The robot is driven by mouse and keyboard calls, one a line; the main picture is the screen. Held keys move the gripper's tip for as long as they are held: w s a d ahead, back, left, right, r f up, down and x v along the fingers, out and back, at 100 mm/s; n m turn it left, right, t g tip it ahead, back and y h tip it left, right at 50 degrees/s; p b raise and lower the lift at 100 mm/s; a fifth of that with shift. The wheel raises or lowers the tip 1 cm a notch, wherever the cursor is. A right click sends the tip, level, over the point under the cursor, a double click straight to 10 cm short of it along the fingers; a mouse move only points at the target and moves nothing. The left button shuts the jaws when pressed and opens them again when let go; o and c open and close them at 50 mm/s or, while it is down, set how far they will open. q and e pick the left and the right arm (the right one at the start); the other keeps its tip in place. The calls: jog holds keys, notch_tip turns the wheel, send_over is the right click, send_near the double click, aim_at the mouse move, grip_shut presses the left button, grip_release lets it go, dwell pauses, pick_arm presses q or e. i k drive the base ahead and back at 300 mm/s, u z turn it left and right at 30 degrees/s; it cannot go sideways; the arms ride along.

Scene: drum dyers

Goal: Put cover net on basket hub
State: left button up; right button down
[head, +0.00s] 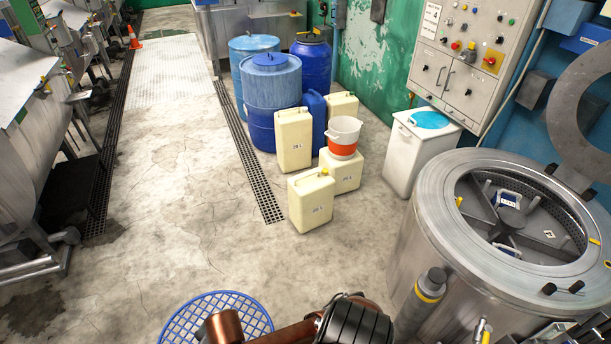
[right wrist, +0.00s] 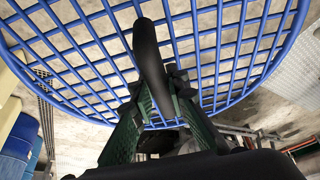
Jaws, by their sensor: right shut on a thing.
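The blue round cover net (head: 215,294) is at the bottom of the head view, held above the floor and partly cut off by the frame edge. My copper-coloured arm reaches in front of it. The open steel drum (head: 430,205) stands at the right of the head view, with the perforated basket inside. My left gripper is not in view.
A raised ring-shaped lid (head: 580,95) stands behind the drum. Cream canisters (head: 311,200), an orange-and-white bucket (head: 343,135), blue barrels (head: 272,105) and a white bin (head: 420,150) stand beyond. The concrete floor (head: 170,210) left of the canisters is clear.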

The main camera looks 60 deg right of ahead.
aim_at(513, 216)
jog(key=i, duration=0.5)
jog(key=z, duration=2.8)
jog(key=i, duration=2.8)
jog(key=z, duration=1.1)
jog(key=i, duration=0.5)
jog(key=u, duration=0.05)
